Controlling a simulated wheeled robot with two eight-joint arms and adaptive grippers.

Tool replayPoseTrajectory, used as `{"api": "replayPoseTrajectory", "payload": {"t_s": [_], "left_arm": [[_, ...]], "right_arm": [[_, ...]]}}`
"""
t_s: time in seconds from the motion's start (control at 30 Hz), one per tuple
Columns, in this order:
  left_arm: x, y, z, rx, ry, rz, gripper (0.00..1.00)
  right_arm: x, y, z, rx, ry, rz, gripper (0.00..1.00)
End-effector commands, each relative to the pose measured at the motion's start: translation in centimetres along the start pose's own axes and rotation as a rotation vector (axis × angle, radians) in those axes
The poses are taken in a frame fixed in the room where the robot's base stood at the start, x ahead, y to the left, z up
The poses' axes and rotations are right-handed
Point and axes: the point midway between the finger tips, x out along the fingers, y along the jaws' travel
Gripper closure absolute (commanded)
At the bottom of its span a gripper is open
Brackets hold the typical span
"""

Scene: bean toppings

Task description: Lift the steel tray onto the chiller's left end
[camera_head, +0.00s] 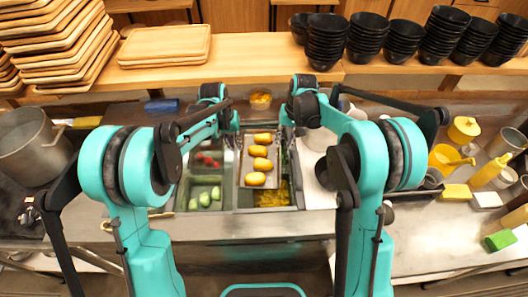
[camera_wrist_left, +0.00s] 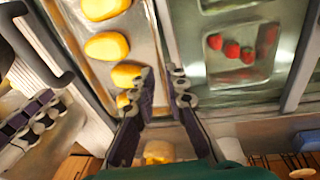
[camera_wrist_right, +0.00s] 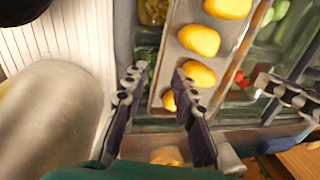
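The steel tray (camera_head: 244,180) holds several yellow oval pieces (camera_head: 259,164) and lies lengthwise over the middle of the chiller (camera_head: 218,208). My left gripper (camera_head: 231,122) is at the tray's far left edge. In the left wrist view its fingers (camera_wrist_left: 162,72) stand apart on either side of the tray's rim (camera_wrist_left: 160,35). My right gripper (camera_head: 290,122) is at the tray's far right edge. In the right wrist view its fingers (camera_wrist_right: 160,70) are apart with the rim between them. Whether the fingertips touch the rim is not clear.
Left chiller compartments hold red pieces (camera_head: 208,160) and green pieces (camera_head: 204,198); shredded yellow topping (camera_head: 272,197) shows at front right. A steel pot (camera_head: 33,143) stands left. A small yellow-filled bowl (camera_head: 260,98) sits behind the tray. Bowls and wooden trays line the back shelf.

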Motion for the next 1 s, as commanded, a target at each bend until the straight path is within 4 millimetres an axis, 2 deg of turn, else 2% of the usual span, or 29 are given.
{"api": "replayPoseTrajectory", "payload": {"t_s": [0.27,0.37,0.7,0.83,1.0], "left_arm": [[0.4,0.0,0.0,0.000,0.001,0.000,0.87],[1.4,0.0,0.0,0.000,0.001,0.000,0.87],[6.4,0.0,0.0,-0.001,0.002,0.000,0.87],[7.4,0.0,0.0,-0.001,0.002,0.000,0.87],[7.8,0.0,0.0,-0.001,0.002,0.000,0.87]], "right_arm": [[0.4,0.0,0.0,0.000,0.002,0.000,0.73],[1.4,0.0,0.0,-0.001,0.002,0.000,0.73],[6.4,0.0,0.0,0.000,0.002,0.000,0.73],[7.4,0.0,0.0,0.000,0.002,0.000,0.73],[7.8,0.0,0.0,0.000,0.003,0.000,0.73]]}}
